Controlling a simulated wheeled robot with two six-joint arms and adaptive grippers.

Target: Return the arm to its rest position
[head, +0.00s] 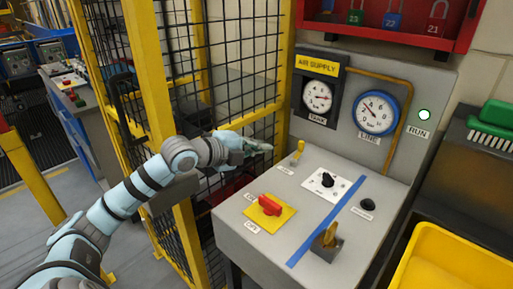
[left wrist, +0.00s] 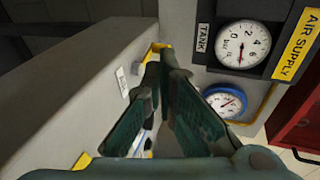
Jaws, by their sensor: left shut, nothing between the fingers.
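My left arm (head: 135,190), pale blue and grey, reaches in from the lower left of the head view. My left gripper (head: 262,147) is shut and empty. It is held out near the back left corner of the grey control console (head: 238,238), beside the yellow-framed mesh fence and left of a small yellow lever (head: 297,152). I cannot tell from this view whether it touches anything. In the left wrist view the dark green fingers (left wrist: 157,75) point toward the gauge panel, with nothing held. My right gripper is not in view.
The mesh fence (head: 240,60) stands close behind the arm. The console bears a red knob on a yellow plate (head: 271,204), a black knob (head: 327,180) and a yellow-handled lever (head: 330,235). Two gauges (head: 318,97) (head: 377,112) are on the back panel. A yellow bin (head: 450,265) is at right.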

